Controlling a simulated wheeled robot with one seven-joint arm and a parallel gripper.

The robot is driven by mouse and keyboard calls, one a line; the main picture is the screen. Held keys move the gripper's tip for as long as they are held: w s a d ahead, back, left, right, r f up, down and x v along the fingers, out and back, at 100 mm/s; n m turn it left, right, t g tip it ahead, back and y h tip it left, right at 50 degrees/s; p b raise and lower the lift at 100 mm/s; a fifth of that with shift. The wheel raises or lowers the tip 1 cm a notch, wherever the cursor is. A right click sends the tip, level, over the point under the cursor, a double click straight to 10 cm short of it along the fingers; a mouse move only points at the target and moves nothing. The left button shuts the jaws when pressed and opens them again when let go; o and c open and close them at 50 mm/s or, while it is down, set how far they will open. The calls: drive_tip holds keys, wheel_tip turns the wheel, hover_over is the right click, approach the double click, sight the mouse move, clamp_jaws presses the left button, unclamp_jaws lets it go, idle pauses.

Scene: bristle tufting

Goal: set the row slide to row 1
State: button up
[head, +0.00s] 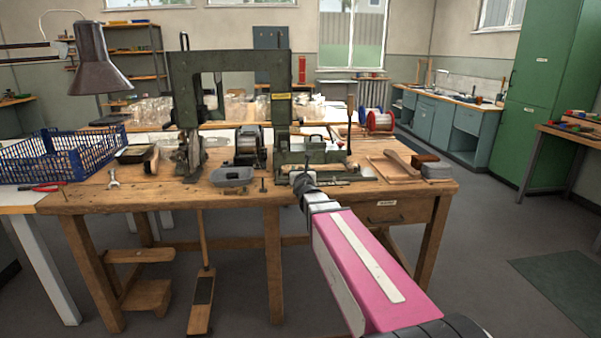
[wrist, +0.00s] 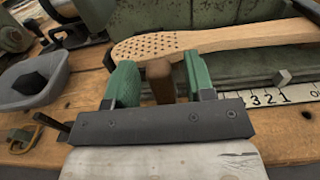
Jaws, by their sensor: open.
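My gripper (wrist: 160,85) is open, with one green finger on each side of a brown wooden knob (wrist: 160,82). I cannot tell whether the fingers touch it. The knob stands in front of a pale wooden brush body (wrist: 215,41) with rows of holes at its left end. A small grey block (wrist: 282,77) stands just above the scale, near the 1. In the head view my gripper (head: 303,183) is at the green machine's slide (head: 340,180), whose details are too small to read.
A grey tray (wrist: 35,82) sits left of my gripper on the wooden bench (head: 230,200). The tall green machine frame (head: 185,90) rises behind. A blue basket (head: 60,160) is at the far left. Wooden pieces (head: 395,165) lie to the right of the slide.

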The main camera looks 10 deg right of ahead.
drive_tip(key=s, duration=1)
drive_tip(key=shift+s, duration=0.2)
drive_tip(key=s+f+n+g+y, duration=0.4)
drive_tip(key=f+n+g, duration=0.5)
drive_tip(key=f+n, duration=0.95)
drive_tip(key=s+d+f+n+g+h, duration=0.2)
drive_tip(key=s+d+f+n+g, duration=0.1)
drive_tip(key=s+n, duration=0.4)
drive_tip(key=s+d+f+n+g+h, duration=0.2)
drive_tip(key=s+f+n+g, duration=0.4)
drive_tip(key=n, duration=0.4)
drive_tip(key=shift+s+d+f, duration=0.25)
drive_tip(key=shift+s+d, duration=0.35)
drive_tip(key=shift+d, duration=0.3)
